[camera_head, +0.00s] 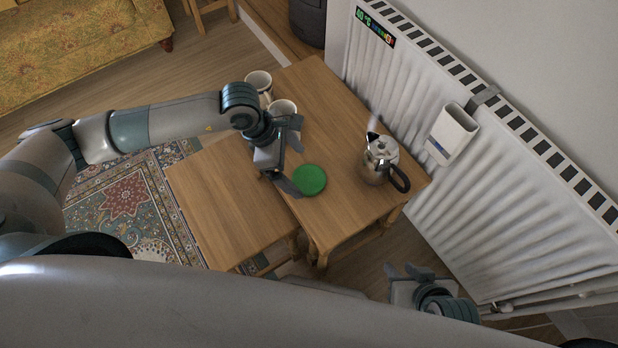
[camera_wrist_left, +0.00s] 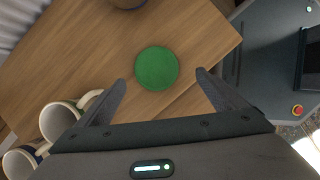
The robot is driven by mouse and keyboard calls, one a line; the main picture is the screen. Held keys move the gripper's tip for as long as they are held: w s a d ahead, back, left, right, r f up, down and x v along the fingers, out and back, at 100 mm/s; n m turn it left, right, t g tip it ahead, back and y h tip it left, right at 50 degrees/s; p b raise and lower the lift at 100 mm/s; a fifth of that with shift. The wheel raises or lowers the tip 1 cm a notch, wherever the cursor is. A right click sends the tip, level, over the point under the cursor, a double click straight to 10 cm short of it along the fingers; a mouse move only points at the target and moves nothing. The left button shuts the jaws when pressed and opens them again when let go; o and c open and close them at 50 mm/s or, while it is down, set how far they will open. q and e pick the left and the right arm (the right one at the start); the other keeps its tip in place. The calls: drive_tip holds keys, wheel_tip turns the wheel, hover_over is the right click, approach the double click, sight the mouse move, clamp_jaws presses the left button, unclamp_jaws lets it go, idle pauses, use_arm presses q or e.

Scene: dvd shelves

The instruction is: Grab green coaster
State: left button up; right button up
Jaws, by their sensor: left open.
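The green coaster (camera_head: 309,180) lies flat near the edge of the wooden table. It also shows whole in the left wrist view (camera_wrist_left: 157,68), ahead of and between my left fingertips. My left gripper (camera_head: 297,155) is open and empty, just left of and above the coaster in the head view. Its two fingers (camera_wrist_left: 160,80) are spread apart in the wrist view and do not hold the coaster. My right gripper (camera_head: 404,270) is low at the bottom right, away from the table top, with its fingers apart and nothing visible between them.
Two mugs, one (camera_head: 283,108) beside my left gripper and one (camera_head: 259,82) further back, stand at the table's left edge. A metal kettle (camera_head: 380,160) stands right of the coaster. A lower table (camera_head: 232,205) adjoins at left. A white radiator (camera_head: 480,170) lines the right.

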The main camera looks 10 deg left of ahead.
sight(308, 178)
use_arm(q)
drive_tip(key=shift+d+f, duration=0.1)
drive_tip(key=shift+f, duration=0.1)
drive_tip(key=shift+w+x, duration=0.2)
drive_tip(key=shift+x, duration=1.1)
drive_tip(key=shift+w+x, duration=0.2)
drive_tip(key=shift+x, duration=1.05)
drive_tip(key=c, duration=1.1)
